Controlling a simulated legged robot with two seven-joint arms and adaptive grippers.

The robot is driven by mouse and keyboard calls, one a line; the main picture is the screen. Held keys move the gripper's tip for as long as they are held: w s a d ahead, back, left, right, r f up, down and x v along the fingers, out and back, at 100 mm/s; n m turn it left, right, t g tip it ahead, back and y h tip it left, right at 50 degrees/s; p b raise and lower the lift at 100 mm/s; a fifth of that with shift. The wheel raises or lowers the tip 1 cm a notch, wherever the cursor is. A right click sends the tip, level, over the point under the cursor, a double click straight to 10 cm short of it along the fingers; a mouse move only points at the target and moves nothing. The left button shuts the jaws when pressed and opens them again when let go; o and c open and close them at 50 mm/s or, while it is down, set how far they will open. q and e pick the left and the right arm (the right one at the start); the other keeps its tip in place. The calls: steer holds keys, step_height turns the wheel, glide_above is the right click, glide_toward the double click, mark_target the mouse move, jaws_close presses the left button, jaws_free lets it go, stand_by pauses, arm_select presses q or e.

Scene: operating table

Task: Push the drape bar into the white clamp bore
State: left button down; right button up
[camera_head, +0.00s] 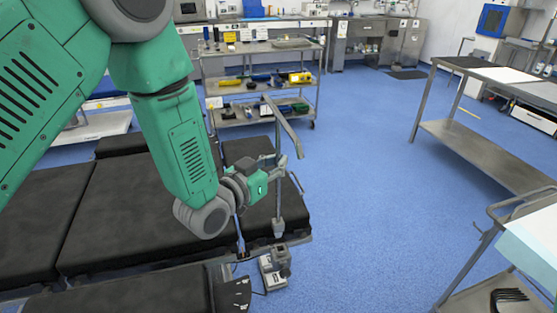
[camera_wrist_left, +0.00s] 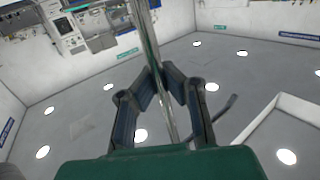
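The drape bar (camera_head: 279,200) is a grey metal post, upright, with a flat bent arm at its top. My left gripper (camera_head: 281,163) is around the upper post. In the left wrist view the bar (camera_wrist_left: 149,32) passes between the two dark fingers (camera_wrist_left: 162,72), whose tips close in on it from both sides. The white clamp (camera_head: 272,274), with a grey block on top, is at the table's side edge. The bar's lower end shows just above the clamp block in the picture, apparently apart from it. The bore's opening is too small to make out. My right gripper is out of view.
The black-padded operating table (camera_head: 130,215) lies under my left arm. A steel shelf cart (camera_head: 262,92) with tools stands behind. A steel table (camera_head: 480,150) and another cart (camera_head: 490,285) are at the right. Blue floor between them is clear.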

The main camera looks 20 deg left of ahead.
arm_select(q)
steer(key=shift+d+f+b, duration=0.3)
steer(key=shift+f+b, duration=0.45)
steer(key=shift+f, duration=0.25)
steer(key=shift+d+f+b, duration=0.3)
steer(key=shift+f+b, duration=0.45)
steer(key=shift+f, duration=0.2)
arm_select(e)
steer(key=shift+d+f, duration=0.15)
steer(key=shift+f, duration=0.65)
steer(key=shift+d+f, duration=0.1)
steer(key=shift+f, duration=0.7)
arm_select(q)
steer(key=shift+d, duration=0.25)
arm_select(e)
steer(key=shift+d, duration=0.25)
arm_select(q)
steer(key=shift+a, duration=0.1)
